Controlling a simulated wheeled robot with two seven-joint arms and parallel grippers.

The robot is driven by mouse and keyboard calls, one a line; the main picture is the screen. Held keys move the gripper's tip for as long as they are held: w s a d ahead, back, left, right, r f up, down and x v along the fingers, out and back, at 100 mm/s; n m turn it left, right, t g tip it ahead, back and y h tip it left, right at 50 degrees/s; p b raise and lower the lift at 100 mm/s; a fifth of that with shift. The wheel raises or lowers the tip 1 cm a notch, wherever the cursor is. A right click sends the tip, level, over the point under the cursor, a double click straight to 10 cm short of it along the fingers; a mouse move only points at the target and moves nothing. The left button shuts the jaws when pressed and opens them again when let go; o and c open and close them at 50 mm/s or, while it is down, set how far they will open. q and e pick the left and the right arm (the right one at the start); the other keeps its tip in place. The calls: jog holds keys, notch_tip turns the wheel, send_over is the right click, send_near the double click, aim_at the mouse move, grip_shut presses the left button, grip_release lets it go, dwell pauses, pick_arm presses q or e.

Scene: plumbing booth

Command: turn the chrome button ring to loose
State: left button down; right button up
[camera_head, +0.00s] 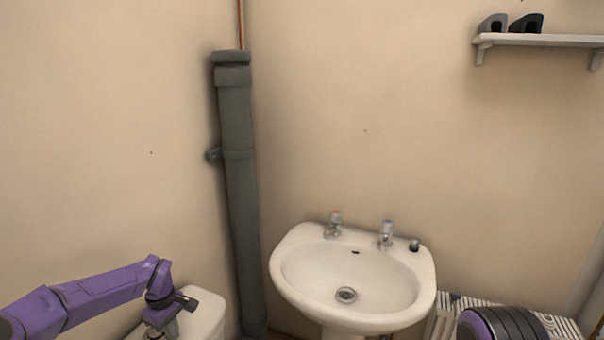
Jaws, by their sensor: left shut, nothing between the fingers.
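My left arm comes in from the left. My left gripper (160,334) points down at the white cistern (209,314) at the bottom left, with its fingers shut and nothing held. The gripper is over the top of the cistern, but I cannot tell whether it touches it. I cannot make out the chrome button ring; the gripper and wrist cover part of the cistern top where it may be. My right gripper is not in view.
A white basin (290,267) with two taps stands right of the cistern. A thick grey pipe (238,190) rises between them in the corner. A wall shelf (545,41) is at the upper right.

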pick_arm(q)
jog(key=shift+a, duration=0.15)
jog(key=shift+s+d+r, duration=0.15)
jog(key=shift+d+r, duration=0.1)
jog(key=shift+d, duration=0.05)
notch_tip(320, 180, up, 6)
jog(key=p, duration=0.4)
